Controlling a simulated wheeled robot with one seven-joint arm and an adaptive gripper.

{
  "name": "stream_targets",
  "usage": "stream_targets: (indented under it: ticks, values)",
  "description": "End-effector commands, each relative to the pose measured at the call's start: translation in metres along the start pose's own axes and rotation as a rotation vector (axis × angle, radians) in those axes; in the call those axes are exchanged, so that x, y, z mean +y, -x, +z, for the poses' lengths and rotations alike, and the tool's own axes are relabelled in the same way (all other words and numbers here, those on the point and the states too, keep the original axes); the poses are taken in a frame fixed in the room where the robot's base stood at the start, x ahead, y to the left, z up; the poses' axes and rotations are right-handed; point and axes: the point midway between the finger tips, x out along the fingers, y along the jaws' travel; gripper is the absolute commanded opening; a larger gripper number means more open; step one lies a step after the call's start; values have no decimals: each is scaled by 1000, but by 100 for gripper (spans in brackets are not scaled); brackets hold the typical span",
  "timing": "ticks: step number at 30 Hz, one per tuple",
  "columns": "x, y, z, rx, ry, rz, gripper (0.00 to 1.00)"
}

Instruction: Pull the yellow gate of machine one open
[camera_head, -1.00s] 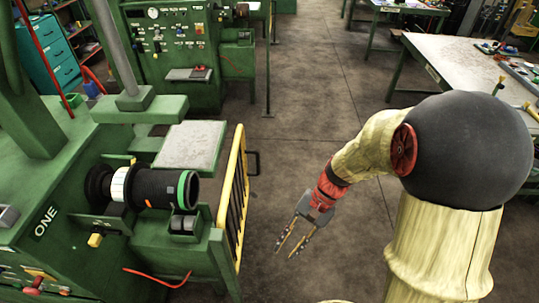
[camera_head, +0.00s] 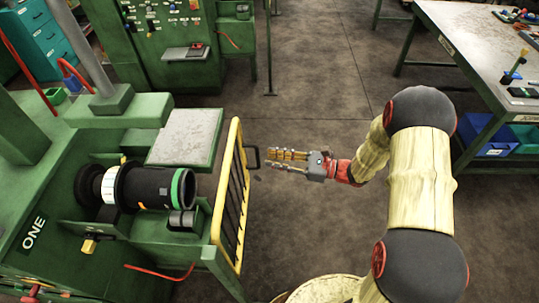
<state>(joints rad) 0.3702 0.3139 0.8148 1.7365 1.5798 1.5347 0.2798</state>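The green machine one (camera_head: 62,262), marked "ONE", fills the left of the head view. Its yellow gate (camera_head: 238,132), a yellow frame with dark bars, stands upright along the machine's right side. A black handle (camera_head: 257,158) sticks out from the gate's right face. My gripper (camera_head: 269,159) is just right of the handle, its fingers pointing left at it. The two fingers are apart with a narrow gap and nothing shows between them. The fingertips look close to the handle but not around it; the exact distance cannot be told.
A black cylinder with a green ring (camera_head: 150,188) lies on machine one behind the gate. Another green machine (camera_head: 165,45) stands at the back. A workbench (camera_head: 480,45) with blue bins is at the right. The floor right of the gate is clear.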

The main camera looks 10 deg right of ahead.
Motion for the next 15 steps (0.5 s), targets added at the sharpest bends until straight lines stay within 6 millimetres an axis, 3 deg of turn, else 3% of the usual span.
stream_targets:
  ticks: [6,15]
  values:
    - [1,-37,-2,2,1,3,26]
    - [0,-57,-2,3,1,1,26]
